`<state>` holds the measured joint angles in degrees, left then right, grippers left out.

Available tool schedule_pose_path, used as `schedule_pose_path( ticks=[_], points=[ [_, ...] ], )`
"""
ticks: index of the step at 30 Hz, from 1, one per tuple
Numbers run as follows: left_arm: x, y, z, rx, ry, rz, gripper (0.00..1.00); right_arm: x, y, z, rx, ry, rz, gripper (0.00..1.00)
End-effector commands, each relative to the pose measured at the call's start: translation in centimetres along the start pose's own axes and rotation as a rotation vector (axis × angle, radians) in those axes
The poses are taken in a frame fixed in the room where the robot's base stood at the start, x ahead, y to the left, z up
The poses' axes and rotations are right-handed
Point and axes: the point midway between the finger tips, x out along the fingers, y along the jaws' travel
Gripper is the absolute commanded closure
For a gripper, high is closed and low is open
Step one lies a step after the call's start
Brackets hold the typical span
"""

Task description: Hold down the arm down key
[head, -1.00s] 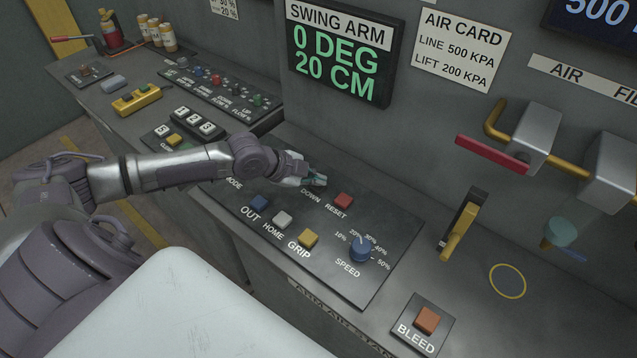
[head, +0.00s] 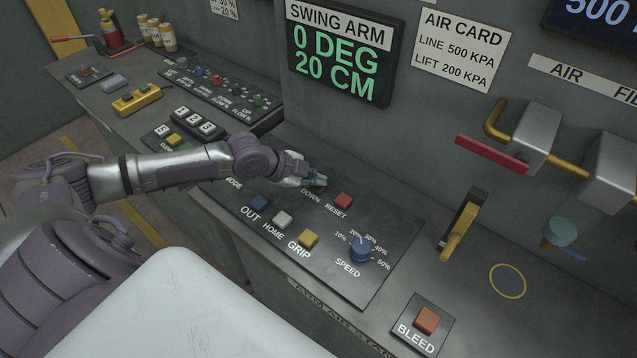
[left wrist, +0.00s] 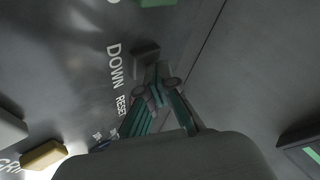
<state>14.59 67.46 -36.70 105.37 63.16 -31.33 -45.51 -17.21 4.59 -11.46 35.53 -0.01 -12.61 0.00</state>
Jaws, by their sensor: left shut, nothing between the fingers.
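The arm panel (head: 385,225) lies on the console below the swing arm display (head: 343,55), which reads 0 DEG, 20 CM. My left gripper (head: 319,181) is shut and empty, its fingertips low over the DOWN label's key, hiding that key in the head view. In the left wrist view the dark down key (left wrist: 146,53) shows beside the DOWN lettering, just beyond the shut fingertips (left wrist: 160,74). The tips overlap the key's edge in that view; I cannot tell whether they press it. My right gripper is not in view.
The red RESET key (head: 343,200) is close right of the gripper. The blue OUT key (head: 259,203), white HOME key (head: 282,219), yellow GRIP key (head: 308,239) and blue speed knob (head: 360,250) are nearer. A yellow lever (head: 459,228) stands further right.

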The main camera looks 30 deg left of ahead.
Motion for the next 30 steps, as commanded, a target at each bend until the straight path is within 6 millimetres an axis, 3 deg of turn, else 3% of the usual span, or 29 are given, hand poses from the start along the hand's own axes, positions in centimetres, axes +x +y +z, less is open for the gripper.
schedule_pose_path(
  ticks=[23, 30],
  points=[
    [0.03, 0.09, 0.06, -0.001, -0.001, 0.002, 1.00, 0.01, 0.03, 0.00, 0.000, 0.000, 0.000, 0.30],
    [-0.54, -0.34, -0.36, 0.000, -0.001, 0.002, 1.00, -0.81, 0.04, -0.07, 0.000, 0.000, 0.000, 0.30]
  ],
)
